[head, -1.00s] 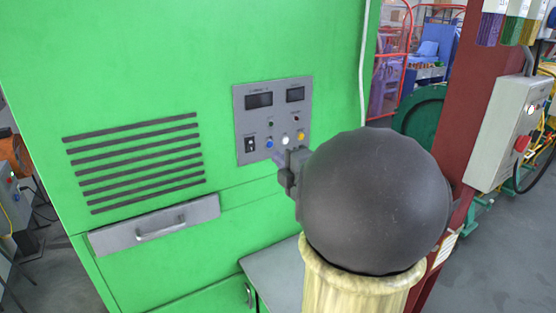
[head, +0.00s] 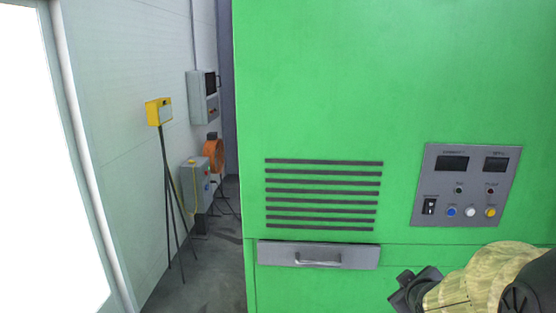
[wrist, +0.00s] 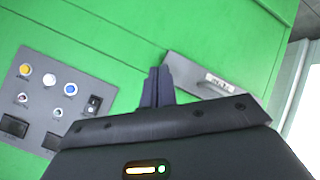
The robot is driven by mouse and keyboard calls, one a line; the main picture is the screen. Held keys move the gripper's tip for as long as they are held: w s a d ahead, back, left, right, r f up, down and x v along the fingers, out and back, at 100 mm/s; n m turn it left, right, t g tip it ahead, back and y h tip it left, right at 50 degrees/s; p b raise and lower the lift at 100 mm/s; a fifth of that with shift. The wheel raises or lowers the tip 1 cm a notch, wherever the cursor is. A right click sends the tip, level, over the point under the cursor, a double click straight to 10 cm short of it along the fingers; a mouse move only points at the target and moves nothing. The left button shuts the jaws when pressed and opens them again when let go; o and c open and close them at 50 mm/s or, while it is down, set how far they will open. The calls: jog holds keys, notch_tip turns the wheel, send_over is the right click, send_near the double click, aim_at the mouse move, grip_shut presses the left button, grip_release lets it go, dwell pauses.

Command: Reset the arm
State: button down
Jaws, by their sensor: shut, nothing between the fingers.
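My gripper (wrist: 157,87) is shut and empty in the wrist view, its dark fingers together in front of the green cabinet. In the head view my arm is at the bottom right, with the dark gripper end (head: 412,288) below and left of the control panel (head: 466,186). The gripper is apart from the panel's buttons. The panel also shows at the left of the wrist view (wrist: 58,98), turned round, with blue, white and yellow buttons and a black switch.
The green cabinet (head: 330,80) fills the middle and right, with a vent and a grey drawer (head: 285,253) with a handle. At left are a yellow box on a stand (head: 158,111), grey boxes (head: 196,185) and a white wall. Grey floor lies open between.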

jog(key=s+a+f+m+g+y, duration=0.2)
jog(key=s+a+f+m+g, duration=0.4)
jog(key=s+a, duration=0.6)
notch_tip(320, 180, down, 2)
jog(key=shift+s+a+f+g+y+p, duration=0.15)
jog(key=shift+a+f+g+y+p, duration=0.15)
jog(key=shift+a+g, duration=0.55)
